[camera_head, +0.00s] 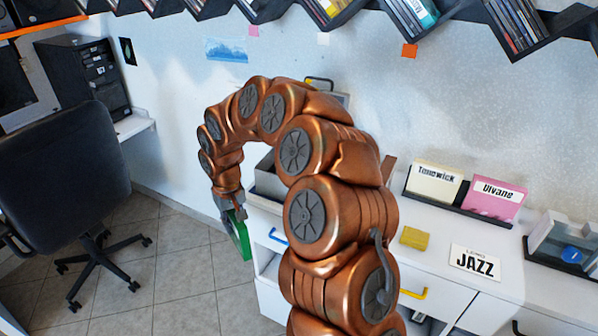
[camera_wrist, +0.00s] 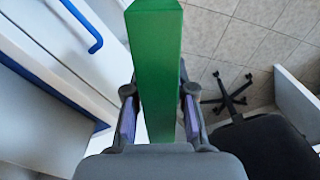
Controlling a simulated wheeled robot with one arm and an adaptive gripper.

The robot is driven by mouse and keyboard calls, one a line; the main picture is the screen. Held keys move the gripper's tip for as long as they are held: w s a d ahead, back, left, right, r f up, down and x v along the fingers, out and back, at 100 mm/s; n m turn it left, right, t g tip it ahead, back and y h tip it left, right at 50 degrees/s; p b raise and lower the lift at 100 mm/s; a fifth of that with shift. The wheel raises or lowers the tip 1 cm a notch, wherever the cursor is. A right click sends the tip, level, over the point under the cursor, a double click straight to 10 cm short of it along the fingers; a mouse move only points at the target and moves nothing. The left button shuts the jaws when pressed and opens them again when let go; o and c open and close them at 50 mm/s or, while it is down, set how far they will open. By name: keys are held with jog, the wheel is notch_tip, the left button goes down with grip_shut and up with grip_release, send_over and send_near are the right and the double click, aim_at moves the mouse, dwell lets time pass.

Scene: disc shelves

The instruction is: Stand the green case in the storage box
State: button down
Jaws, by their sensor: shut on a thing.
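The green case (camera_head: 241,238) hangs from my gripper (camera_head: 231,210) in the head view, beside the left front edge of the white counter and above the tiled floor. In the wrist view the green case (camera_wrist: 157,60) runs upright between the two fingers of my gripper (camera_wrist: 158,105), which are shut on its sides. A grey open box (camera_head: 268,180), which looks like the storage box, stands on the counter's left end, to the right of and above the case. My arm hides much of this box, and its inside cannot be seen.
The white counter (camera_head: 450,285) has drawers with blue and yellow handles. On it are a divider tray with cream (camera_head: 433,183) and pink (camera_head: 494,198) cards, a yellow block (camera_head: 414,238) and a JAZZ sign (camera_head: 475,263). A black chair (camera_head: 62,165) stands left; floor between is clear.

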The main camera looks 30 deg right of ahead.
aim_at(233, 211)
notch_tip(233, 211, up, 8)
jog(key=p, duration=0.5)
jog(key=shift+d+f+p, duration=0.1)
jog(key=shift+f+p, duration=0.15)
jog(key=shift+p, duration=0.15)
jog(key=shift+f+b, duration=0.25)
jog(key=shift+b, duration=0.05)
jog(key=shift+f, duration=0.1)
